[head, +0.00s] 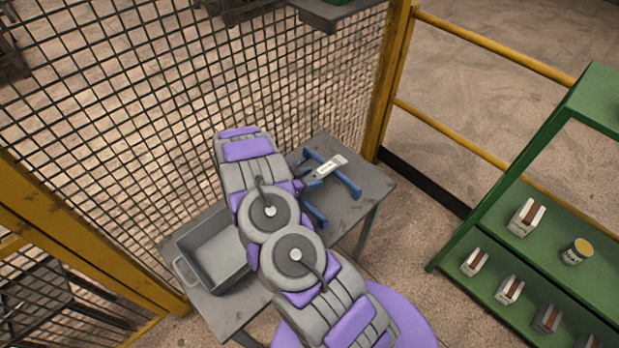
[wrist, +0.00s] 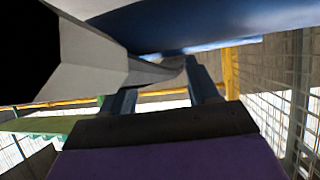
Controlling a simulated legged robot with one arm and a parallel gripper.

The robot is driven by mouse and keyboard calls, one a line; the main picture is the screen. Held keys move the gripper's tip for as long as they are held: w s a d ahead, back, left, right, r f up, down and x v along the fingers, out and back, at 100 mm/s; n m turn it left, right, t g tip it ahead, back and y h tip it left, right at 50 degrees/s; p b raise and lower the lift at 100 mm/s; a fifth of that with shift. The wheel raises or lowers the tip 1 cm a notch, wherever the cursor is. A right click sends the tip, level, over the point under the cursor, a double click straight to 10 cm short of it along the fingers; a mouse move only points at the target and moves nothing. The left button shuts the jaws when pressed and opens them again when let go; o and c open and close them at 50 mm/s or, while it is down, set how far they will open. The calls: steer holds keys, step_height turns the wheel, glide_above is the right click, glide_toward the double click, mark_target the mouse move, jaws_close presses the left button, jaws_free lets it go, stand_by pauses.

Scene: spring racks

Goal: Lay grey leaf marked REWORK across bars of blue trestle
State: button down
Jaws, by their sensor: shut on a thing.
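The blue trestle (head: 348,186) stands on the right part of a grey table (head: 372,206). The grey leaf (head: 318,178) with a pale label is over the trestle in the head view; the label's writing is too small to read. My gripper (wrist: 165,78) is shut on the leaf, whose grey tapered part (wrist: 95,62) shows close up in the wrist view. A blue part of the trestle (wrist: 215,18) is just beyond it. In the head view my arm hides most of the gripper and part of the trestle. I cannot tell whether the leaf touches the bars.
A grey open tray (head: 215,250) stands on the left of the table, partly behind my arm. Mesh fencing (head: 150,110) and a yellow post (head: 390,80) border the table's far side. A green rack (head: 500,195) with several small boxes and a tin (head: 576,251) stands right.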

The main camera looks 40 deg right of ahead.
steer(key=shift+d+f, duration=0.25)
steer(key=c, duration=0.6)
jaws_free()
steer(key=o, duration=0.4)
steer(key=shift+a, duration=0.15)
